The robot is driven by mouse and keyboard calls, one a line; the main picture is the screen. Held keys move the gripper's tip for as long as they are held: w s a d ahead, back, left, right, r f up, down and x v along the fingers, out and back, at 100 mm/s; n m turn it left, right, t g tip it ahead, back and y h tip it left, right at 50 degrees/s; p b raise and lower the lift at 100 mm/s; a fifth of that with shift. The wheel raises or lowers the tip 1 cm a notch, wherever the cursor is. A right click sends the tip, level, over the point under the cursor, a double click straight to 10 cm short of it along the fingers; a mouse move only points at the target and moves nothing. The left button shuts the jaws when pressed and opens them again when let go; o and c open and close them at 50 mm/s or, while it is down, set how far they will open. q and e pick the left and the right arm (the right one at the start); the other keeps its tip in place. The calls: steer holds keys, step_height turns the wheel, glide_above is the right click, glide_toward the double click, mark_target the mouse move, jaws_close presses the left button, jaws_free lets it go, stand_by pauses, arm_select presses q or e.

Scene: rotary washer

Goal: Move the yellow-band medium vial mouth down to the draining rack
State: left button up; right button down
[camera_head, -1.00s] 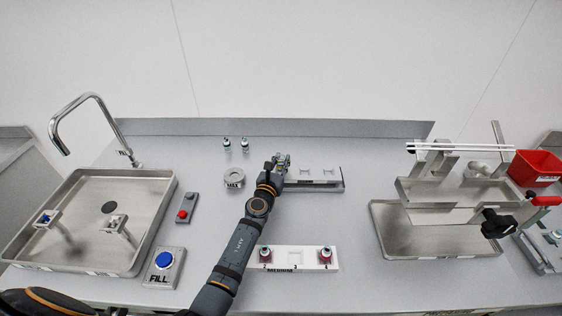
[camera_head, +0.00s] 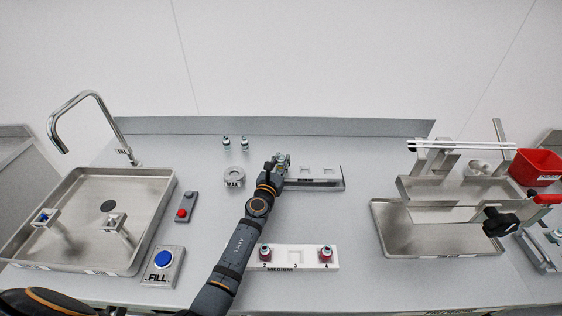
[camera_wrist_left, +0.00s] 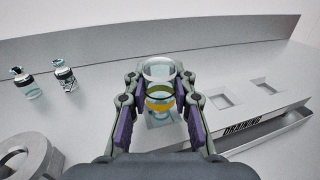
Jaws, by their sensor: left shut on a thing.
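My left gripper (camera_head: 281,160) is over the left end of the draining rack (camera_head: 325,185). In the left wrist view its fingers (camera_wrist_left: 160,92) are shut on the yellow-band vial (camera_wrist_left: 160,103), one on each side. The vial looks roughly upright, with a clear, round end on top and the yellow band below. Its lower end is at the rack's leftmost slot; I cannot tell whether it rests there. Two square slots (camera_wrist_left: 221,100) to the right on the rack are empty. The gripper hides the vial in the head view. My right gripper is not in view.
A white medium rack (camera_head: 280,267) holds two red-banded vials, with slot 3 empty. A round MAX fixture (camera_head: 234,180) and two small vials (camera_head: 244,145) stand left of the draining rack. A sink (camera_head: 80,230) is far left; a metal stand (camera_head: 440,190) is right.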

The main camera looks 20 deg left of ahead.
mark_target(279, 167)
arm_select(q)
steer(key=shift+f+b, duration=0.45)
steer(key=shift+f, duration=0.05)
steer(key=o, duration=1.3)
steer(key=shift+c, duration=0.2)
steer(key=shift+s, duration=0.1)
steer(key=shift+s+p, duration=0.45)
steer(key=shift+s, duration=3)
steer(key=shift+r, duration=0.15)
